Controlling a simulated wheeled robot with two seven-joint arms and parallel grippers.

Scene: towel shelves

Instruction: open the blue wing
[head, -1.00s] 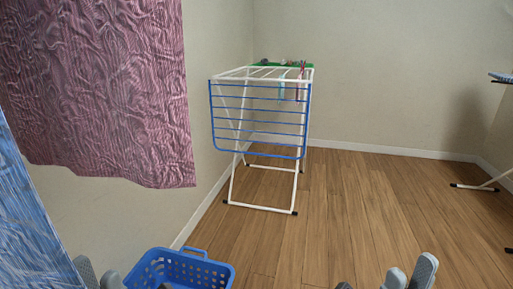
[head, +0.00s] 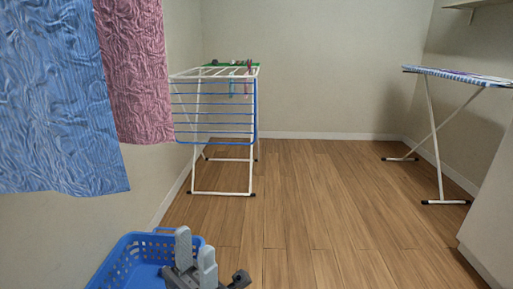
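The blue wing (head: 256,110) is a frame of blue bars on the near end of the white drying rack (head: 222,193) in the head view. It hangs down steeply from the rack's top, folded against the legs. My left gripper (head: 196,260) is at the bottom of the view, well short of the rack and in front of the laundry basket. Its two grey fingers stand apart with nothing visible between them. My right gripper is out of view.
A blue laundry basket (head: 112,268) stands at the lower left. Blue (head: 55,110) and pink (head: 137,75) towels hang at the left. A green wing (head: 214,65) is at the rack's far end. An ironing board (head: 455,76) stands right. The middle floor is clear.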

